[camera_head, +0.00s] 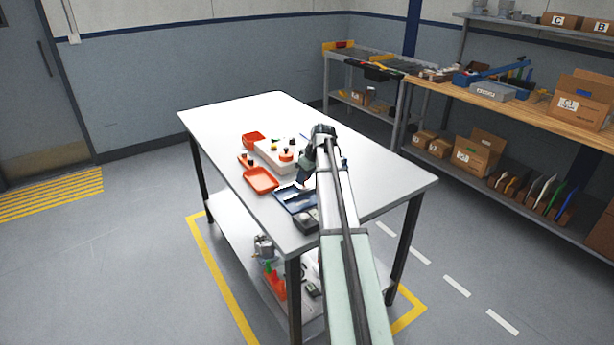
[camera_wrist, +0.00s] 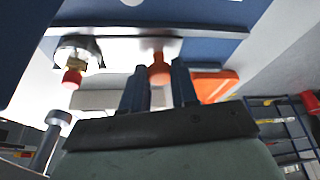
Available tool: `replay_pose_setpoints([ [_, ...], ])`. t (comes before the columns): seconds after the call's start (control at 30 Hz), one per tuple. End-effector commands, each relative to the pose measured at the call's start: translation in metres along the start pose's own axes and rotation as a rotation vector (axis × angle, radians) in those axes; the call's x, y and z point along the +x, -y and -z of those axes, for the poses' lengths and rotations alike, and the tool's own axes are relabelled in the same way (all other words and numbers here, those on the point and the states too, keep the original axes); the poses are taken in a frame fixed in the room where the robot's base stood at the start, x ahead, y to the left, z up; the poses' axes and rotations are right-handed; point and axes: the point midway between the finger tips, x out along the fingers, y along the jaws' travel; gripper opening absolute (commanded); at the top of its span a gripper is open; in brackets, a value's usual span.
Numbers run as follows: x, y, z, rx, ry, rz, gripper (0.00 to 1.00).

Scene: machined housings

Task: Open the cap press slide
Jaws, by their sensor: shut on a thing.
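My gripper (camera_wrist: 159,68) shows in the wrist view with its two dark fingers on either side of an orange-red knob (camera_wrist: 158,75), shut on it. The knob joins a pale metal bar (camera_wrist: 115,31) along the edge of a blue plate (camera_wrist: 190,10). I take this to be the press slide's handle; how far the slide is open cannot be told. In the head view my gripper (camera_head: 302,181) is low over the table by a blue tray-like part (camera_head: 292,199). My arm hides part of that area. A white housing with orange knobs (camera_head: 272,154) stands just behind.
Orange trays (camera_head: 261,180) (camera_head: 253,138) and a small orange block (camera_head: 245,159) stand left of the housing. A dark grey box (camera_head: 305,221) is near the front edge. A brass-and-red fitting (camera_wrist: 74,62) is left of the fingers. The table's far left (camera_head: 225,118) is clear.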

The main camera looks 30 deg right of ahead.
Motion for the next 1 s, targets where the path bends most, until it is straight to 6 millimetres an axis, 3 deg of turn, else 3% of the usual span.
replay_pose_setpoints([
  [0.2,0.005,0.054,0.011,-0.003,0.0,0.003,0.0],
  [0.4,0.009,0.085,0.02,-0.002,0.0,0.001,0.0],
  [0.83,0.01,0.092,0.023,0.001,-0.001,0.001,0.0],
  [0.87,0.01,0.092,0.023,0.001,0.0,0.001,0.31],
  [1.0,0.01,0.092,0.023,0.001,0.0,0.001,0.45],
])
